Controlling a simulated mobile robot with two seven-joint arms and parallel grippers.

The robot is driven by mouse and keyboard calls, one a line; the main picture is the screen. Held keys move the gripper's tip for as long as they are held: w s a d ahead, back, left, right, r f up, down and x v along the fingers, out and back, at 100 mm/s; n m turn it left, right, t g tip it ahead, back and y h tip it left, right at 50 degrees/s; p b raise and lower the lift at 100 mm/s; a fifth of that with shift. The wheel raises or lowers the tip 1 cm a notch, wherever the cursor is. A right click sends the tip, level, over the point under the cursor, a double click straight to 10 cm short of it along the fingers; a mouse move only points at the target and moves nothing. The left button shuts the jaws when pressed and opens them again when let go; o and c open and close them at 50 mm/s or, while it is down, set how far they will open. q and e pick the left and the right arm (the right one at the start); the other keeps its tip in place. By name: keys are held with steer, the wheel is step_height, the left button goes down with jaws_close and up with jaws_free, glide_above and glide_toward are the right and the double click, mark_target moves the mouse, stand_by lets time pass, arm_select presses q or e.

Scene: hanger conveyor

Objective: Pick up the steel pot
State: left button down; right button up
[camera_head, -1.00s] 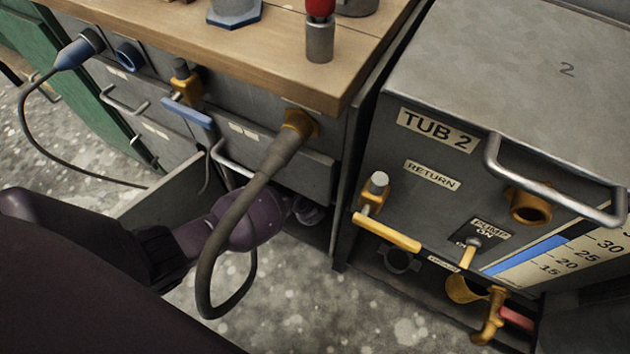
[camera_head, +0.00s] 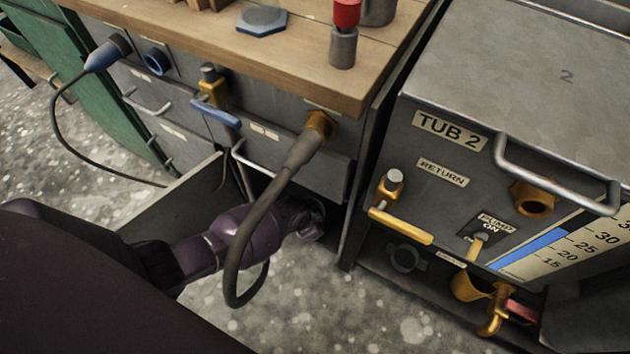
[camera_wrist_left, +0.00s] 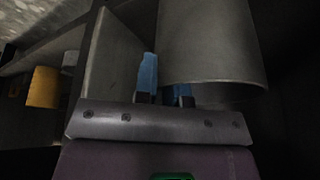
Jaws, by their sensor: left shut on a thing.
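In the left wrist view a grey metal cylinder, which looks like the steel pot (camera_wrist_left: 210,45), fills the top right, with its rounded lower edge above the gripper mount. My left gripper (camera_wrist_left: 166,88) has two blue-tipped fingers at the pot's left wall. One finger shows on the outside; the other is mostly hidden behind the wall. It is shut on the pot. In the head view my purple left arm reaches under the workbench (camera_head: 310,60), where the gripper and pot are hidden. My right gripper is not in view.
A thick grey hose (camera_head: 255,215) loops in front of my arm from a yellow port. An open drawer (camera_head: 165,205) lies beside the arm. Tub 2 (camera_head: 520,80) stands right, with a protruding yellow lever (camera_head: 400,226). Bare floor shows below.

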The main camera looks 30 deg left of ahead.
arm_select(q)
steer(key=shift+s, duration=0.15)
steer(key=c, duration=1.1)
jaws_free()
steer(key=shift+r, duration=0.15)
steer(key=p+v, duration=0.5)
steer(key=v, duration=0.5)
steer(key=shift+s+r, duration=0.15)
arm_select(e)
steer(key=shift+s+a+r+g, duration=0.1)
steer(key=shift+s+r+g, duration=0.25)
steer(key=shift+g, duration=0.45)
